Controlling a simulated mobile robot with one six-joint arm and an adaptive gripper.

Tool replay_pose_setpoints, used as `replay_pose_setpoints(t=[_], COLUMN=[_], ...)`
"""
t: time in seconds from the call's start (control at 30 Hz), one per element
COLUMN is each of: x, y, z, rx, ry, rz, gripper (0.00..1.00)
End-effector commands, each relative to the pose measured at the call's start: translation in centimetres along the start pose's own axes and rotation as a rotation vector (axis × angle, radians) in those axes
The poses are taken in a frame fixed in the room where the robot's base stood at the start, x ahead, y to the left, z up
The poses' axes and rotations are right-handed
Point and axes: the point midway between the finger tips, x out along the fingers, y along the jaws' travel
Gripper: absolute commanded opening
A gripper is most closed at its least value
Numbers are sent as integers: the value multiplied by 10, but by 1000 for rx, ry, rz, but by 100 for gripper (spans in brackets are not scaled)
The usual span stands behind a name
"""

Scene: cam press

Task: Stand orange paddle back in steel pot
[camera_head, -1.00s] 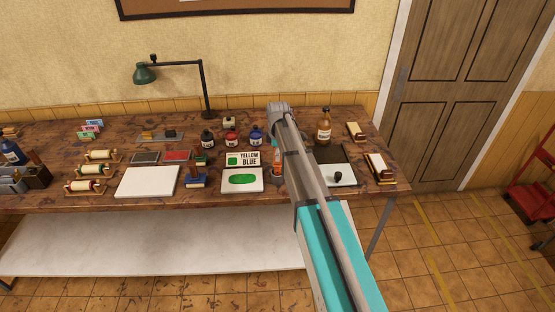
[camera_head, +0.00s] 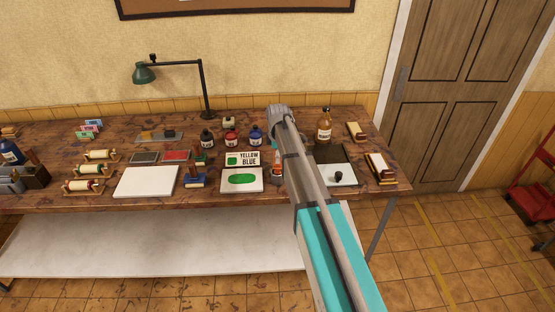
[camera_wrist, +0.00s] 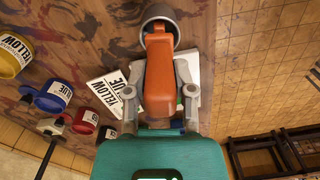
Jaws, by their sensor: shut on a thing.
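The orange paddle (camera_wrist: 159,75) is held between the two fingers of my gripper (camera_wrist: 160,92) in the wrist view. Its far end overlaps the mouth of the steel pot (camera_wrist: 160,22), a short grey cylinder. I cannot tell how deep the end sits in the pot. In the head view a strip of the orange paddle (camera_head: 277,157) shows left of my arm, upright above the steel pot (camera_head: 277,177) on the table. My arm hides most of the gripper there.
A yellow-blue card (camera_head: 243,160) and a white slab with a green patch (camera_head: 242,181) lie just left of the pot. Ink jars (camera_head: 232,137) stand behind. A glass plate (camera_head: 340,175) and brown bottle (camera_head: 324,125) are to the right.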

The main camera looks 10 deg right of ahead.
Motion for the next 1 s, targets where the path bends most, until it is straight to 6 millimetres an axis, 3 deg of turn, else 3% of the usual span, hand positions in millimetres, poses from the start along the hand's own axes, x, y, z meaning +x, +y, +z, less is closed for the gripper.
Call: replay_pose_setpoints(t=[0.4,0.43,0.6,1.0], x=[0,0,0,0], y=[0,0,0,0], z=[0,0,0,0], rx=[0,0,0,0], ry=[0,0,0,0], rz=[0,0,0,0], gripper=[0,39,70,73])
